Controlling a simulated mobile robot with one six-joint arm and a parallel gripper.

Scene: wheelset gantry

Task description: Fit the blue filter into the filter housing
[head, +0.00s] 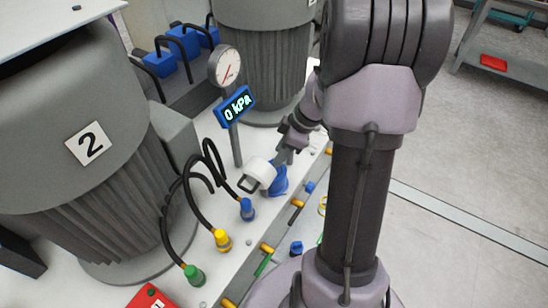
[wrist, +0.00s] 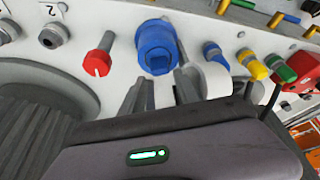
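The blue filter (wrist: 156,42) is a round blue part with a squarish grip on its face, at the upper middle of the wrist view. In the head view a blue part (head: 279,182) shows just below my gripper (head: 281,158), partly hidden. In the wrist view my gripper (wrist: 162,78) has its two fingers apart, with pale panel visible between them. The fingertips point at the filter's grip, one toward each side; I cannot tell if they touch it. A white cylinder (head: 260,172) with a dark wire handle stands beside the blue part. The filter housing's opening is not clearly visible.
Blue (head: 247,208), yellow (head: 222,240) and green (head: 193,274) hose connectors line the pale deck. A red knob (wrist: 98,60) is left of the filter. A gauge (head: 225,66) and a 0 kPa display (head: 235,106) stand behind. Large motor 2 (head: 75,90) fills the left.

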